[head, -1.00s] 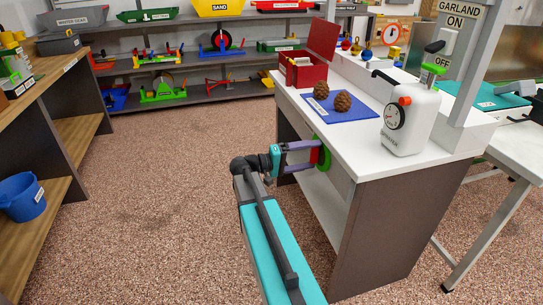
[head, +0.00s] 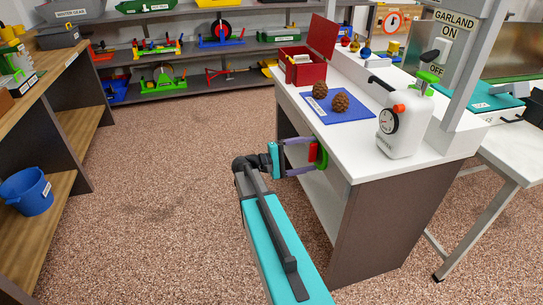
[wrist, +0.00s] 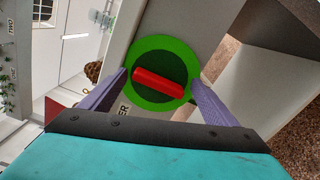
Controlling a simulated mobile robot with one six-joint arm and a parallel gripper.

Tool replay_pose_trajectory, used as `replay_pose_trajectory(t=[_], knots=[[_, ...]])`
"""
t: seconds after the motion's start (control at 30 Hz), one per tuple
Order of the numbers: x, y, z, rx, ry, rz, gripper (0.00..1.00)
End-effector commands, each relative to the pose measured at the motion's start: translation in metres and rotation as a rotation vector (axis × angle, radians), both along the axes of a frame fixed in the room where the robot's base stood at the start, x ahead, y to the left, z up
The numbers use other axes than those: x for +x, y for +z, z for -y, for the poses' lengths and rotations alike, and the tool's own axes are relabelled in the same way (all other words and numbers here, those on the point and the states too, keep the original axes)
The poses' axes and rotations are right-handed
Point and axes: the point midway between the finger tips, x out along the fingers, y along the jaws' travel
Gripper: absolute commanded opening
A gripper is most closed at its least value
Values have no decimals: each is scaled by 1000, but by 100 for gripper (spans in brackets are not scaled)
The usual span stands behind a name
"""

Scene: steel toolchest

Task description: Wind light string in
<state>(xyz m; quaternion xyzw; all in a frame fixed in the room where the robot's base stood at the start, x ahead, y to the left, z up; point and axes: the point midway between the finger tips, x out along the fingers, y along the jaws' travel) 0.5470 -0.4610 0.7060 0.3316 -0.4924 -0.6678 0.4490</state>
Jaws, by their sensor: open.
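A green round disc with a dark centre (wrist: 178,62) and a red bar handle (wrist: 158,84) sits on the side of the white-topped bench. In the head view the green disc (head: 323,155) shows at the bench's left face, beside my gripper (head: 314,154). In the wrist view my gripper (wrist: 160,82) is open, its purple fingers on either side of the red bar, which lies slightly tilted between them. I cannot tell whether the fingers touch the disc. No string is seen; a label below the disc is mostly hidden.
The bench (head: 350,160) holds a blue mat (head: 362,111) with pinecones, a red open box (head: 303,72) and a white sprayer (head: 405,125). A post bears a GARLAND ON/OFF sign (head: 455,15). A blue bucket (head: 25,192) stands on the left shelf. The floor between is clear.

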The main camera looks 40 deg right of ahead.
Motion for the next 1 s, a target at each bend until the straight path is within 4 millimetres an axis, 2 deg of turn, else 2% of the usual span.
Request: replay_pose_trajectory(t=[0.1,1.0], knots=[[2,5,0,23,3,-64,85],[2,6,1,224,1,-554,85]])
